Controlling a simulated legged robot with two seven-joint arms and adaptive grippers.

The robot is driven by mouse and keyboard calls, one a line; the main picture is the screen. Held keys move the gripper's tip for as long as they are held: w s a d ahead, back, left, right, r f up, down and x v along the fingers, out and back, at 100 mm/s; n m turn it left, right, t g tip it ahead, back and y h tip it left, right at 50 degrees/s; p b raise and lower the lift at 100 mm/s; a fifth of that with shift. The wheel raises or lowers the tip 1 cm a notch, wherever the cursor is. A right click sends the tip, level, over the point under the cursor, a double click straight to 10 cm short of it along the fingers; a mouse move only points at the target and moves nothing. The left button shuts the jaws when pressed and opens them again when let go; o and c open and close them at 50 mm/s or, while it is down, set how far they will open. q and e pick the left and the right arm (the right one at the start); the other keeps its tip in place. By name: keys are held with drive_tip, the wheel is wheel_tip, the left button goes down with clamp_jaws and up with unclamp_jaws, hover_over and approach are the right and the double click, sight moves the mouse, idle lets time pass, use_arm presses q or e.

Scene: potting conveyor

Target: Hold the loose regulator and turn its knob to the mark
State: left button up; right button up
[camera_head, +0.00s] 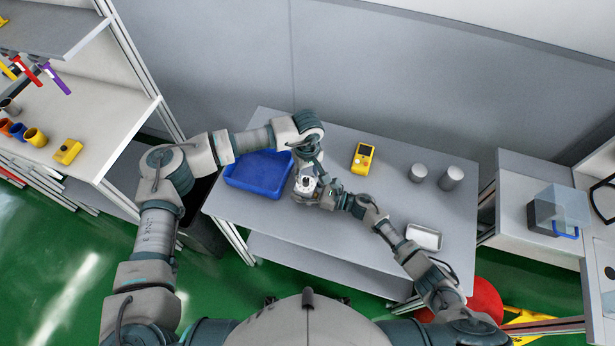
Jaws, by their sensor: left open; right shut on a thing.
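The regulator (305,184) is a small, light grey body with a dark top, near the middle of the grey table (390,262), just right of the blue tray. My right gripper (327,196) comes in from the right and is shut on the regulator's side. My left gripper (315,170) points down just above the regulator, open, with its fingers close to the top. The knob and its mark are too small and partly hidden by my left gripper, so I cannot tell the knob's angle. I cannot tell whether the regulator touches the table.
A blue tray (236,182) lies at the table's left. A yellow meter (363,158) and two grey cylinders (452,178) stand toward the back. A white-grey dish (424,237) is at the right front. Shelves (100,120) stand left; a red round object (483,298) is right below.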

sight(308, 179)
drive_tip(key=shift+d, duration=0.1)
use_arm(q)
wheel_tip(308, 179, up, 8)
drive_tip(key=shift+r, duration=0.15)
use_arm(e)
drive_tip(key=o, duration=1.6)
drive_tip(key=shift+c, duration=0.2)
use_arm(q)
drive_tip(key=shift+d, duration=0.1)
use_arm(e)
drive_tip(key=shift+d, duration=0.1)
